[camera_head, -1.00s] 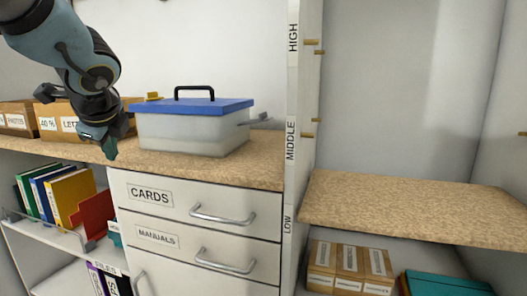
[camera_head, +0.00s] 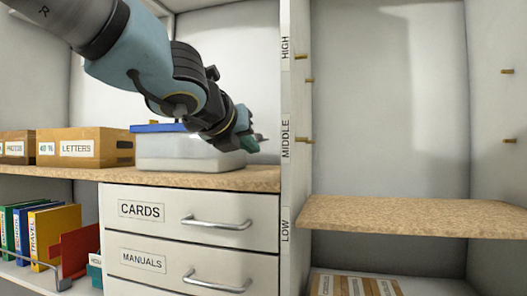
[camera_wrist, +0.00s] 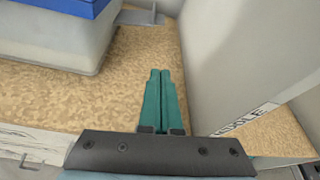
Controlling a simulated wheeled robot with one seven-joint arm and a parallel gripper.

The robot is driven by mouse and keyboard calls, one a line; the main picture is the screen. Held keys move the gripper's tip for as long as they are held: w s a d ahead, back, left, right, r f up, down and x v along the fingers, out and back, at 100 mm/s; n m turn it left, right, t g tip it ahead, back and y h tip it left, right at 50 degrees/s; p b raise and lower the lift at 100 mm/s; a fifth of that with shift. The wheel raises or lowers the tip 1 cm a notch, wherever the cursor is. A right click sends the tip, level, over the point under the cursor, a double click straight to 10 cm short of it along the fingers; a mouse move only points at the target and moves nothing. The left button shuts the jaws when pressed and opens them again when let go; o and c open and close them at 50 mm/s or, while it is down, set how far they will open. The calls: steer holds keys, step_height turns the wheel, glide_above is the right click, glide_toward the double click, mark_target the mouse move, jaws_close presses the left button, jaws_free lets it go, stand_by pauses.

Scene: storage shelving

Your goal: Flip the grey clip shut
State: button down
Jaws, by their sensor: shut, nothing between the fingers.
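The clear storage box (camera_head: 165,152) with a blue lid (camera_head: 158,128) stands on the wooden counter; it also shows in the wrist view (camera_wrist: 85,42). The grey clip (camera_wrist: 141,17) sticks out flat to the right from the box's side at the top of the wrist view, swung out from the lid. In the head view a grey tip (camera_head: 262,137) beyond my fingers looks like the clip. My gripper (camera_head: 250,143) is shut and empty at the box's right end. Its teal fingertips (camera_wrist: 160,73) are apart from the clip in the wrist view. My arm hides much of the lid.
The white upright panel (camera_head: 291,180) marked HIGH, MIDDLE and LOW stands close to the right of my gripper. The counter (camera_wrist: 105,100) between box and panel is bare but narrow. Cardboard boxes (camera_head: 85,148) stand at the left; drawers lie below.

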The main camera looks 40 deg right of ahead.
mark_target(266, 174)
steer(key=b+x, duration=0.2)
steer(key=x, duration=0.3)
steer(key=b+x, duration=0.2)
steer(key=x, duration=0.3)
steer(key=shift+w+f, duration=0.1)
steer(key=shift+f, duration=0.2)
step_height(266, 174, up, 3)
steer(key=p, duration=0.2)
steer(key=shift+w+a+r+p, duration=0.1)
steer(key=shift+w+a+p, duration=0.1)
steer(key=shift+p, duration=0.15)
steer(key=shift+w+a+r+p, duration=0.1)
steer(key=shift+w+r+p, duration=0.05)
steer(key=shift+r+p, duration=0.55)
steer(key=shift+r, duration=0.1)
